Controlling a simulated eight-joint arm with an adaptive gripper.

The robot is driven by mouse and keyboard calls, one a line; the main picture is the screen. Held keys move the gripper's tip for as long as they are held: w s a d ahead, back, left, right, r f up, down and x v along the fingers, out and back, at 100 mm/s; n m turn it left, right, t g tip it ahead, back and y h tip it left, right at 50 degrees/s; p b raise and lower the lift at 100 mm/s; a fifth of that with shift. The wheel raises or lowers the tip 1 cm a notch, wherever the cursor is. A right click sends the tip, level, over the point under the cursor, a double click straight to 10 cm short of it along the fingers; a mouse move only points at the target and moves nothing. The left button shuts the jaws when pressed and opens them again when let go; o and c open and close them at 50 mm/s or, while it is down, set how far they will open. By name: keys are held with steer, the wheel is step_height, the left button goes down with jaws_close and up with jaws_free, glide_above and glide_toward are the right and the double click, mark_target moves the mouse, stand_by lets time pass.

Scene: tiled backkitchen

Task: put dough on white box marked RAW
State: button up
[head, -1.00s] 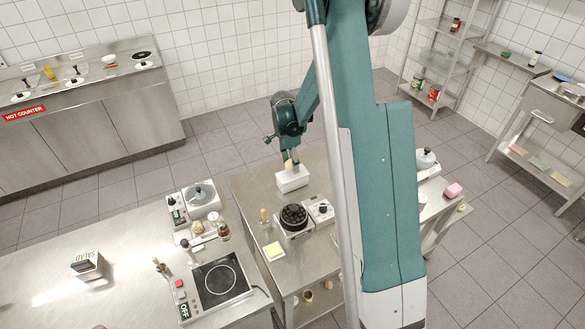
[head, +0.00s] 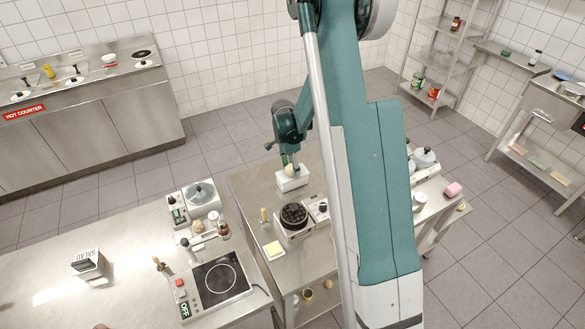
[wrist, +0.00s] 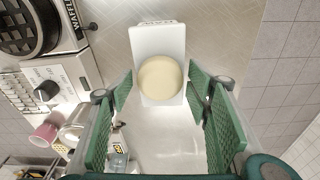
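The dough (wrist: 160,77) is a round cream ball. In the wrist view it lies over the white box (wrist: 158,38), between my fingers with a gap on each side. In the head view the dough (head: 290,170) sits at the top of the white box (head: 292,183) and appears to rest on it. My gripper (wrist: 163,88) is open around the dough; in the head view it (head: 294,164) is just above the box. The box's underside and the exact contact are hidden.
A waffle maker (wrist: 28,28) with a dark round plate stands beside the box; it also shows in the head view (head: 294,217). Bare tabletop surrounds the box.

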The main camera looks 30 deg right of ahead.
steer(key=shift+r, duration=0.3)
step_height(320, 180, up, 12)
steer(key=a+b, duration=0.1)
steer(key=shift+a+f, duration=0.15)
steer(key=shift+a, duration=0.05)
stand_by(0.8)
stand_by(0.6)
step_height(320, 180, up, 9)
steer(key=n+t, duration=0.2)
steer(key=n, duration=0.2)
glide_above(289, 168)
steer(key=s+a, duration=0.5)
steer(key=s, duration=0.1)
steer(key=s+a+r+n+t, duration=0.1)
steer(key=s+a+r+n, duration=0.4)
steer(key=s+r, duration=0.3)
steer(key=s+a+r+n+t, duration=0.1)
steer(key=s+a+n, duration=0.1)
steer(key=s, duration=0.4)
steer(key=s+a+r+n+t+y, duration=0.1)
steer(key=s+a+n+t, duration=0.1)
steer(key=s, duration=0.5)
steer(key=s+a+r+n+t, duration=0.1)
steer(key=s+a+n, duration=0.3)
steer(key=s+n, duration=0.2)
steer(key=shift+s+a, duration=0.15)
steer(key=shift+s, duration=0.45)
